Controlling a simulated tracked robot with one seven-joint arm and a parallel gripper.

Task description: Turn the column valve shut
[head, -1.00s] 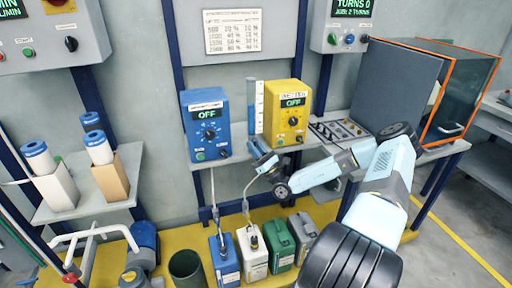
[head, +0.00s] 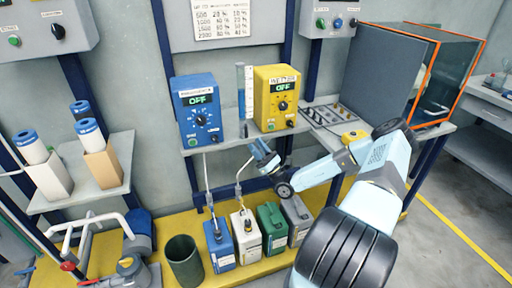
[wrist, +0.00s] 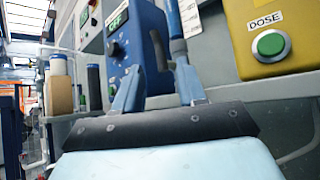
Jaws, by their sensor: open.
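A slim clear column (head: 241,88) with a white scale strip stands between the blue and yellow control boxes, at the shelf's front edge. My gripper (head: 258,148) is just below the column, in front of the shelf edge. In the wrist view my gripper (wrist: 158,75) has its two fingers apart, and I cannot tell whether they touch the tube.
The blue box (head: 200,108) and yellow box (head: 276,98) both read OFF. The yellow box's green DOSE button (wrist: 271,44) is close right of my fingers. Hoses run down to several canisters (head: 219,246). A red-handled valve (head: 67,266) sits on white pipes at lower left.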

